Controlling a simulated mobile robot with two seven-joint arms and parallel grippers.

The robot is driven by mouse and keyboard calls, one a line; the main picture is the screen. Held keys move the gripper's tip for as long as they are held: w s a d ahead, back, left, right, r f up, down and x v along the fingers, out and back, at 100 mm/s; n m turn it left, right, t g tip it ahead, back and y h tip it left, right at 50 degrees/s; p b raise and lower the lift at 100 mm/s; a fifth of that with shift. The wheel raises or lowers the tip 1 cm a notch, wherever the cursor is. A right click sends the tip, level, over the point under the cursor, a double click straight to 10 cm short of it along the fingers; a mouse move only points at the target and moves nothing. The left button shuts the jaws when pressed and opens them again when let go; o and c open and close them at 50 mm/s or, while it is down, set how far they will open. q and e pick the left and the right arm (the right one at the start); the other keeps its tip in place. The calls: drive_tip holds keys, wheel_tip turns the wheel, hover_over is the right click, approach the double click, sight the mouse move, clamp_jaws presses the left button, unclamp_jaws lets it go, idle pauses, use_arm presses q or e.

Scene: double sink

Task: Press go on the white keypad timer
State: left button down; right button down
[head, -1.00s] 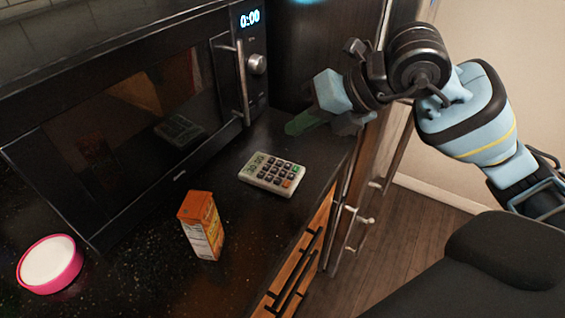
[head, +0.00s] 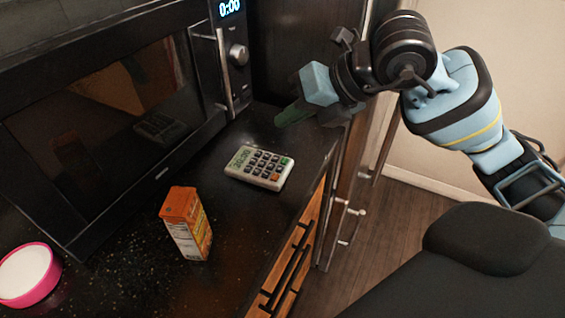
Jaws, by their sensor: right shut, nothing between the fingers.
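The white keypad timer (head: 259,167) lies flat on the dark counter, with a small display at its left end and rows of dark keys. One green key and one orange key show at its right side. My right gripper (head: 284,119) is shut and empty. It is above and behind the timer in the picture, apart from it, with its green-tinted fingers pointing left and down. My left gripper is out of view.
A black microwave (head: 125,105) with a bar handle stands behind the timer. An orange and white carton (head: 186,224) stands in front. A pink-rimmed bowl (head: 28,275) is at far left. Drawer handles (head: 290,268) stick out below the counter edge.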

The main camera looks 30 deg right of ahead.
sight(284, 161)
wheel_tip(284, 161, down, 6)
drive_tip(key=b, duration=0.4)
drive_tip(key=shift+r, duration=0.15)
drive_tip(key=shift+f, duration=0.25)
drive_tip(key=shift+f, duration=0.15)
idle(1.4)
drive_tip(key=shift+f+b, duration=0.3)
drive_tip(key=shift+b, duration=0.15)
drive_tip(key=shift+f, duration=0.25)
idle(0.5)
drive_tip(key=shift+r, duration=0.1)
drive_tip(key=shift+r+p, duration=0.5)
drive_tip(key=shift+r, duration=0.15)
